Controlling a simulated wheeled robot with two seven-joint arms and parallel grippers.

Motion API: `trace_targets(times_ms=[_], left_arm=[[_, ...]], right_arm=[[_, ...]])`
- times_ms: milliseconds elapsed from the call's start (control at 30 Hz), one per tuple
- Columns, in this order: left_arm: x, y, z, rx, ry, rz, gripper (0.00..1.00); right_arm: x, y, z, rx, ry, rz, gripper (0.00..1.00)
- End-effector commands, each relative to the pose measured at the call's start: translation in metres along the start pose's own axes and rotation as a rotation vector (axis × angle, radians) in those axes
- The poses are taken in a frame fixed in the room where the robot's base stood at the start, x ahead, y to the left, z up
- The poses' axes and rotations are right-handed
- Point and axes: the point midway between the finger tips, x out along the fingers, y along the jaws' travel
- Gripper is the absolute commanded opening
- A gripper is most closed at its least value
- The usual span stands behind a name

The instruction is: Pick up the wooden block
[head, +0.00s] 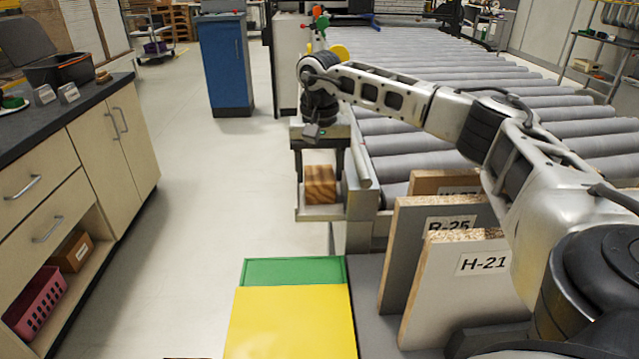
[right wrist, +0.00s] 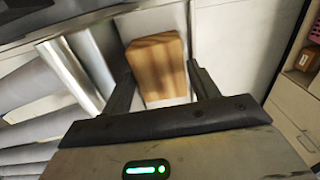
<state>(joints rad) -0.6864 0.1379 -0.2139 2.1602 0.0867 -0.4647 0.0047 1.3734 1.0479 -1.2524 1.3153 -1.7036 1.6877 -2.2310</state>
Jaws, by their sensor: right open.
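The wooden block (head: 320,184), brown with darker stripes, sits on a small light metal ledge (head: 322,212) at the near left corner of the roller conveyor. My right gripper (head: 319,172) is above the block with its fingers pointing down, one on each side. In the right wrist view the block (right wrist: 157,66) shows between and beyond the open fingers (right wrist: 160,88), with nothing gripped. Whether the fingers touch its sides cannot be told. My left gripper is in neither view.
The roller conveyor (head: 420,60) lies behind and right. Upright boards labelled R-25 (head: 400,245) and H-21 (head: 450,290) stand at the near right. A yellow panel (head: 290,325) and a green one (head: 293,271) lie in front. A counter with drawers (head: 90,150) is left, with clear floor between.

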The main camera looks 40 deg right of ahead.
Motion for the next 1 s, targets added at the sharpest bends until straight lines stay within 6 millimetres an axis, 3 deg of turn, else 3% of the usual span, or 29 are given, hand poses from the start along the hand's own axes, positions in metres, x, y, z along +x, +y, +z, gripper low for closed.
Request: trace_targets(times_ms=[133, 367, 467, 500, 833, 1000], left_arm=[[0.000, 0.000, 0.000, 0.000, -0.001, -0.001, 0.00], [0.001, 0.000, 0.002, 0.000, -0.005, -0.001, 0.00], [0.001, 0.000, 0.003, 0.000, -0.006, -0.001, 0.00], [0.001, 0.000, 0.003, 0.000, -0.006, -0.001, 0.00], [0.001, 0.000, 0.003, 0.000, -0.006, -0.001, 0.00], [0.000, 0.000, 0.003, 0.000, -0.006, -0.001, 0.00]], right_arm=[[0.013, 0.000, 0.000, 0.000, 0.000, 0.000, 0.60], [0.014, 0.000, 0.000, 0.000, 0.001, 0.000, 0.60], [0.014, 0.000, 0.000, 0.000, 0.001, 0.000, 0.32], [0.014, 0.000, 0.000, 0.000, 0.001, 0.000, 0.28], [0.011, 0.000, 0.000, 0.000, 0.002, -0.002, 0.29], [-0.002, -0.001, -0.001, 0.000, 0.003, -0.003, 0.29]])
